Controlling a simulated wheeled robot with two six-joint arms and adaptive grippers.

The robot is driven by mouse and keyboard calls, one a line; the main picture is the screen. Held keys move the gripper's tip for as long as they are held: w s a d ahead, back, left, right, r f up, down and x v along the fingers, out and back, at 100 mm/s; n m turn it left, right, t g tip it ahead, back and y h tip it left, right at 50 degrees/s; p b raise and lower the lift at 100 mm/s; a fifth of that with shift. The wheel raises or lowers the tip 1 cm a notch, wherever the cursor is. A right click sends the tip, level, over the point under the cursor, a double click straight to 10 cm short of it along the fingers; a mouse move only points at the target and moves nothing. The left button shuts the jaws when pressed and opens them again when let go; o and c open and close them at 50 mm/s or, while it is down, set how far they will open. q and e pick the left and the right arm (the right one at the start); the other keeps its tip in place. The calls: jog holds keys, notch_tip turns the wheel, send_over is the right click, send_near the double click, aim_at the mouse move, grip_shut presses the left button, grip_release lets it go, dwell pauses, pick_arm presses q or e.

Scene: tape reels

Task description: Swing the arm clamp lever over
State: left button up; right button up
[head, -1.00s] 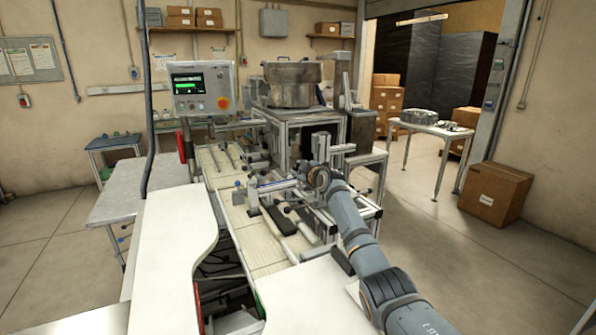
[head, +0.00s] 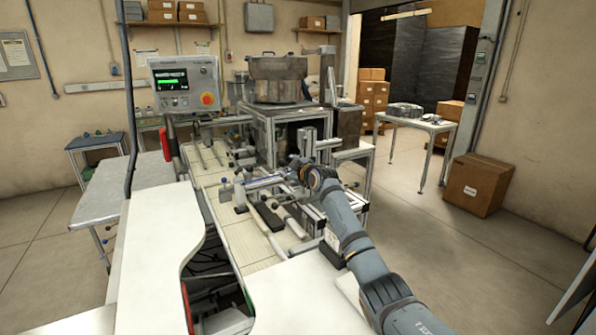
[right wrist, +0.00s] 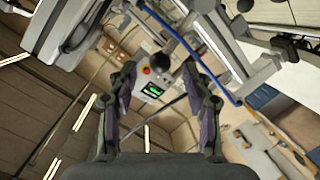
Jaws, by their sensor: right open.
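My right gripper (head: 294,166) reaches from the lower right to the bench fixture. In the right wrist view its two dark fingers (right wrist: 160,82) stand well apart. A black ball knob (right wrist: 161,60), probably the clamp lever's, shows between the fingertips. The fingers are not closed on it, and I cannot tell how far beyond them it lies. In the head view a pale metal bar (head: 263,183) runs left from the gripper over the fixture. The lever cannot be made out clearly there, partly hidden by my gripper. My left gripper is not in view.
A control panel (head: 184,84) with a green-lit screen and red button stands at the back left. A metal bowl (head: 277,80) sits on a framed stand behind the fixture. Rails and rods surround the gripper closely. The white worktop (head: 150,245) in front is clear.

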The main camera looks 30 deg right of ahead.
jog(key=v, duration=0.9)
jog(key=shift+s, duration=0.15)
